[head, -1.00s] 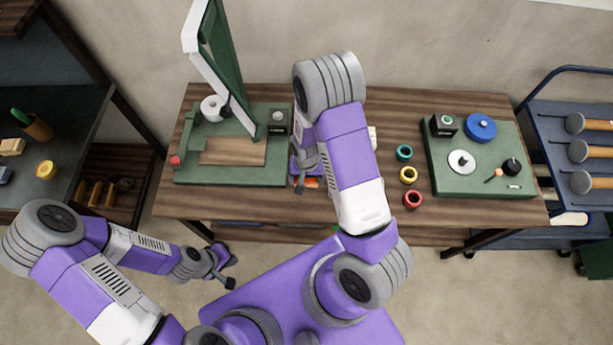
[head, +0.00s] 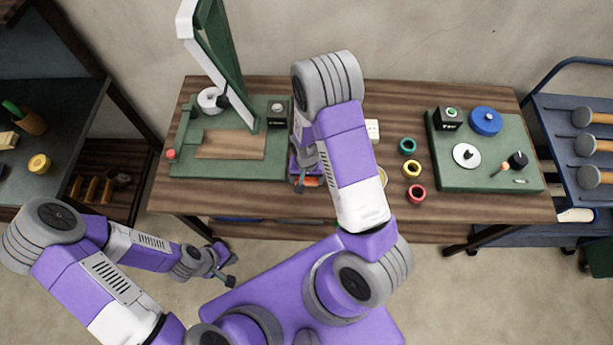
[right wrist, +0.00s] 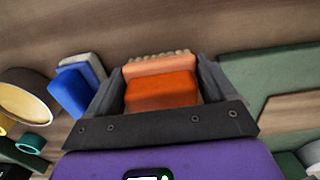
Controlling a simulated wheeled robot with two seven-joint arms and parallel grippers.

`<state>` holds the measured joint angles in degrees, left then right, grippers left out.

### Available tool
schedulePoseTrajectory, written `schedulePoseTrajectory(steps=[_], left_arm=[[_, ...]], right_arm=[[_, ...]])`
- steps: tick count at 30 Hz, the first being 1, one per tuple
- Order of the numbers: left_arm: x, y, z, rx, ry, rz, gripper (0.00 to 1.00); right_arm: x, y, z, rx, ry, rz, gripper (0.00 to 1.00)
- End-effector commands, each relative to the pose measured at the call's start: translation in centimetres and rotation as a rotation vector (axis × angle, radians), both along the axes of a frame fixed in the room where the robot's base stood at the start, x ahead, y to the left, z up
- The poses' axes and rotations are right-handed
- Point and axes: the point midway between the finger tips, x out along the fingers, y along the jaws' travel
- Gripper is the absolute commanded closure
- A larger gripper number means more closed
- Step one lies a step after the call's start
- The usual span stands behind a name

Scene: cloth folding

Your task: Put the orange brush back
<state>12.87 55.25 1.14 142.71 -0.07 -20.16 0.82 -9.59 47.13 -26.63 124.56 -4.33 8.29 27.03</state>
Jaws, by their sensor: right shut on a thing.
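The orange brush (right wrist: 162,90) lies between the fingers of my right gripper (right wrist: 155,85) in the right wrist view, with its pale bristles pointing away from the palm. The right gripper is shut on it. In the head view my right gripper (head: 307,182) is over the table, just right of the left green board, and a bit of orange shows beneath it. Most of the brush is hidden there by my arm. My left gripper (head: 226,271) hangs in front of the table at the left, away from the objects; its jaw opening is too small to tell.
The wooden table (head: 290,218) holds a left green board (head: 190,165) with a tall raised frame and a right green board (head: 465,185) with knobs. Green, yellow and red rings (head: 417,193) stand between. A blue block (right wrist: 72,92) lies beside the gripper. A shelf (head: 60,165) stands left.

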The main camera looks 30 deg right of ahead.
Motion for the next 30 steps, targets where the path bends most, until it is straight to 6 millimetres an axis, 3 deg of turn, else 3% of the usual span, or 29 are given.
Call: schedulePoseTrajectory(steps=[13,14,17,25,30], left_arm=[[0.0,0.0,-0.9,0.0,0.0,0.0,1.0],[0.0,0.0,-0.8,0.0,0.0,0.0,1.0],[0.0,0.0,-0.8,0.0,0.0,0.0,1.0],[0.0,0.0,-0.7,0.0,0.0,0.0,1.0],[0.0,0.0,-0.3,0.0,0.0,0.0,1.0]], right_arm=[[0.0,0.0,-1.0,0.0,0.0,0.0,0.49],[0.0,0.0,-1.0,0.0,0.0,0.0,0.13],[0.0,0.0,-0.9,0.0,0.0,0.0,0.0],[0.0,0.0,-0.5,0.0,-0.001,0.0,0.0],[0.1,0.0,2.0,0.0,-0.005,0.001,0.0]])
